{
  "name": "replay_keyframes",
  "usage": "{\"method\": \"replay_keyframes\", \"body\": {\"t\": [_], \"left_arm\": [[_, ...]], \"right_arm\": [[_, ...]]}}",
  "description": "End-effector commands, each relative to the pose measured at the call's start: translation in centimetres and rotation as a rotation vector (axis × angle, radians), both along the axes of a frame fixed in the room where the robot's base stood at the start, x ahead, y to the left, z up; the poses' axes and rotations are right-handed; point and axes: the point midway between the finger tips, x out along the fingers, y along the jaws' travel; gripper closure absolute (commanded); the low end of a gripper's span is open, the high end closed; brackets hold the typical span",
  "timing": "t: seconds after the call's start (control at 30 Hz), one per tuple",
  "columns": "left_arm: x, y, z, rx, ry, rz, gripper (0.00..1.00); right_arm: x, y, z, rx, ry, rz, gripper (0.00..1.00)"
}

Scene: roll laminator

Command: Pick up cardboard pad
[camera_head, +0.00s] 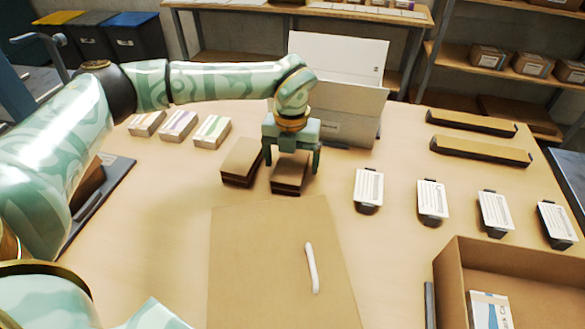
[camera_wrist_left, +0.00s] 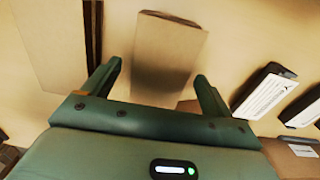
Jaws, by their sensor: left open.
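Two thick brown cardboard pads lie side by side on the table. One pad (camera_head: 242,162) is just left of my left gripper; the other pad (camera_head: 289,180) is under it. My left gripper (camera_head: 292,168) points down with its fingers apart over the right-hand pad. In the left wrist view, a tan pad (camera_wrist_left: 168,55) lies ahead of the open fingers (camera_wrist_left: 157,72), between them in the picture. I cannot tell whether the fingers touch it. Nothing is held. My right gripper is not in view.
A large tan sheet (camera_head: 240,270) with a white strip (camera_head: 312,268) lies in front. A white upright case (camera_head: 335,110) stands close behind the gripper.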

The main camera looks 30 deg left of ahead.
Motion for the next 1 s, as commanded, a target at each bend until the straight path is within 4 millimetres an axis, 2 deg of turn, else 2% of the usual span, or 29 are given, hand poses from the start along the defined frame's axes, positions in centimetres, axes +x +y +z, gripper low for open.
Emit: {"method": "replay_keyframes", "body": {"t": [0.17,0.2,0.3,0.37,0.63,0.77,0.97,1.0], "left_arm": [[0.0,0.0,0.0,0.001,-0.002,0.0,0.15],[0.0,0.0,0.0,0.0,-0.002,0.0,0.2],[0.0,0.0,0.0,0.001,-0.002,0.0,0.48],[0.0,0.0,0.0,0.001,-0.002,0.0,0.62],[0.0,0.0,0.0,0.001,-0.002,0.0,0.63],[0.1,0.0,0.7,0.0,-0.003,0.0,0.63],[0.1,0.0,3.9,-0.001,-0.008,0.0,0.63],[-0.3,-0.8,4.6,-0.001,-0.007,-0.006,0.63]], "right_arm": [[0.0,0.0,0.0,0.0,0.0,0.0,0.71],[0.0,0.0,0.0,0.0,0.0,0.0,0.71],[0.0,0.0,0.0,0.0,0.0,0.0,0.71],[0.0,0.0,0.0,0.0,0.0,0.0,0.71],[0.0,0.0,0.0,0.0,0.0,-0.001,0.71],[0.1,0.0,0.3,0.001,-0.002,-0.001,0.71],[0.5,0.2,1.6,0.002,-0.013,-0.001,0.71],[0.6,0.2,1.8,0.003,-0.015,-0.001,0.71]]}}
